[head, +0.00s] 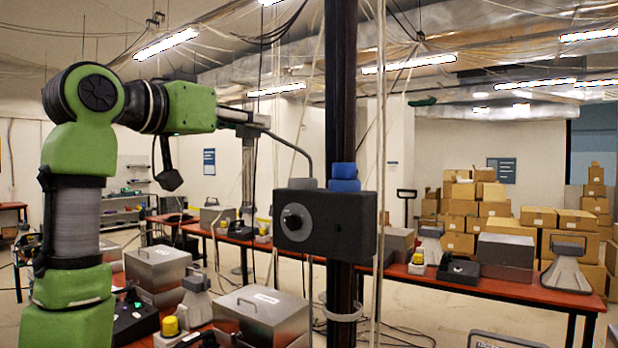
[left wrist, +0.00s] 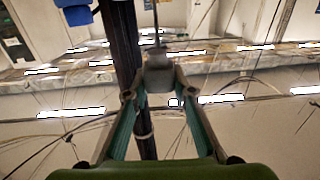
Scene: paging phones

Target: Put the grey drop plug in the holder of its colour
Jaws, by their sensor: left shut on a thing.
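My left gripper (head: 258,122) is at the end of my raised green arm, left of the dark post. Its teal fingers are shut on the grey plug (left wrist: 158,73) in the left wrist view. A thin dark stem leads from the plug's far side. In the head view the plug is small and hard to tell from the fingertips; a curved grey line runs from there down to the right. My right gripper is not in view.
The dark post (head: 341,90) stands upright, with pale cables hanging around it. Red-topped tables (head: 480,284) carry metal boxes (head: 506,256) and other devices. Cardboard boxes (head: 460,207) are piled at the back right. Air around the gripper's left side looks free.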

